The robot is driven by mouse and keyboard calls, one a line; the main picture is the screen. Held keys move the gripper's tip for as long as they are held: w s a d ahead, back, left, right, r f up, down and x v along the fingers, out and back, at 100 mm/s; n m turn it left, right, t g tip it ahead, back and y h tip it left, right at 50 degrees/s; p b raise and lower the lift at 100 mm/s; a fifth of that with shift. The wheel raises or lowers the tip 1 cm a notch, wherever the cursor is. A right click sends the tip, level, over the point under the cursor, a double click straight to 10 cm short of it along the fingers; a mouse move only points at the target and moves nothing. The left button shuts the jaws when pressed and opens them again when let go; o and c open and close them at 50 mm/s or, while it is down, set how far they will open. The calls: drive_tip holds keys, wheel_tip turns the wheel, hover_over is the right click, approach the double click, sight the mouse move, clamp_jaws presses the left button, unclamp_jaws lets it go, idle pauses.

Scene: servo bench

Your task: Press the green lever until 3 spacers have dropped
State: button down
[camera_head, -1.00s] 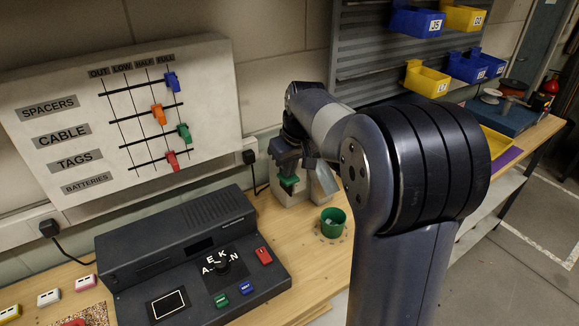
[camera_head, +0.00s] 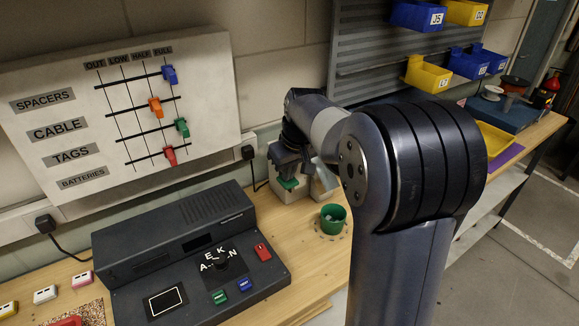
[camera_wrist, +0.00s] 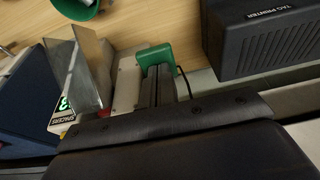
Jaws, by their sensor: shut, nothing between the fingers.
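The green lever (camera_wrist: 154,57) shows in the wrist view on the pale spacer dispenser (camera_wrist: 126,82). In the head view the lever (camera_head: 288,184) is low on the dispenser's front, partly covered by my gripper. My gripper (camera_wrist: 156,88) is shut and empty, its fingertips right at the lever; contact looks likely but I cannot be sure. A metal chute (camera_wrist: 92,68) slopes beside the lever toward a green cup (camera_head: 333,219). The cup (camera_wrist: 76,8) holds something pale; I cannot count the pieces. A small green-and-white mark above the SPACERS label is hard to read.
A dark tag printer (camera_head: 190,255) stands left of the dispenser on the wooden bench. A wall board (camera_head: 120,115) with coloured sliders hangs behind. Coloured bins (camera_head: 428,76) are on the right rack. Bench around the cup is clear.

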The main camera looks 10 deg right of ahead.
drive_tip(key=v, duration=1.3)
drive_tip(key=shift+w, duration=0.35)
drive_tip(key=shift+a+f, duration=0.1)
idle(0.3)
drive_tip(key=x, duration=0.7)
drive_tip(key=shift+w, duration=0.45)
drive_tip(key=shift+w+r, duration=0.15)
drive_tip(key=shift+r, duration=0.15)
drive_tip(key=v, duration=0.8)
drive_tip(key=shift+a+r, duration=0.15)
